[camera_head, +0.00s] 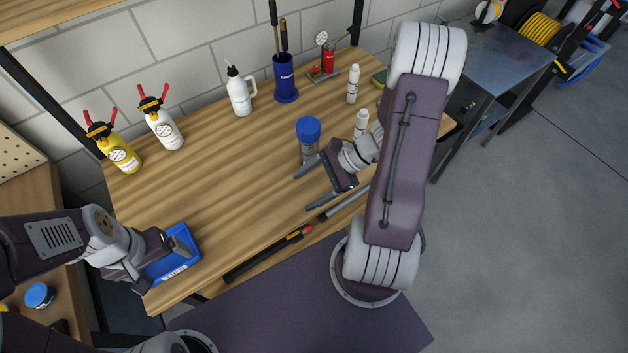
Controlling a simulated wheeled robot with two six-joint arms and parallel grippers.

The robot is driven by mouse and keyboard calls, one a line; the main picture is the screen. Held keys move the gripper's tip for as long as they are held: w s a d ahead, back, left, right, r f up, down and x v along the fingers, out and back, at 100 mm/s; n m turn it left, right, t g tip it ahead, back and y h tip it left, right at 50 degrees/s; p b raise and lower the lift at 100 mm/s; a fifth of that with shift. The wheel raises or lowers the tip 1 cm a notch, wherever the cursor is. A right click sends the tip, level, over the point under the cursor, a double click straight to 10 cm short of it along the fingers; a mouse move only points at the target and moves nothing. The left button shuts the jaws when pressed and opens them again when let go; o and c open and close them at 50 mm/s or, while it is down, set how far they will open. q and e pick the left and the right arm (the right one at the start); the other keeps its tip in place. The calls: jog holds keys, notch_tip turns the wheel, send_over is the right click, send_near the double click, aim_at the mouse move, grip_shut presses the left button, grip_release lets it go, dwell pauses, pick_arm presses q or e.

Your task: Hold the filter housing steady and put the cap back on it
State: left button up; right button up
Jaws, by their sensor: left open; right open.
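An upright grey cylinder with a blue top, likely the filter housing (307,152), stands near the middle of the wooden table. Its blue top (308,129) looks like a cap, but I cannot tell whether it is separate. My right gripper (308,190) is open just in front of the cylinder, its fingers pointing left; one fingertip is close to its base. I cannot tell if they touch. My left gripper (147,266) is open over a blue tray (186,236) at the table's front left. The arm hides part of the tray, and I see no loose cap there.
A blue-lidded jar (39,295) is at the lower left. A dark rod (262,257) and a grey tube (345,203) lie along the front edge. Several bottles, a blue tool cup (286,80) and a gauge (322,40) line the back. The table's centre left is clear.

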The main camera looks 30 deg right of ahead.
jog(key=shift+s+a+r+n+g+h, duration=0.35)
jog(key=shift+r+n+h, duration=0.4)
jog(key=shift+n+h, duration=1.6)
jog(key=shift+s+a+r+n+g+h, duration=0.2)
jog(key=shift+s+a+r+n+h, duration=0.35)
jog(key=shift+n, duration=3.35)
jog(key=shift+s+a+r+n+g+h, duration=0.25)
jog(key=shift+s+r+n+h, duration=0.45)
jog(key=shift+n+h, duration=1.75)
jog(key=shift+w+r+n+y, duration=0.15)
jog(key=shift+r+n+y, duration=0.05)
jog(key=shift+n+y, duration=0.55)
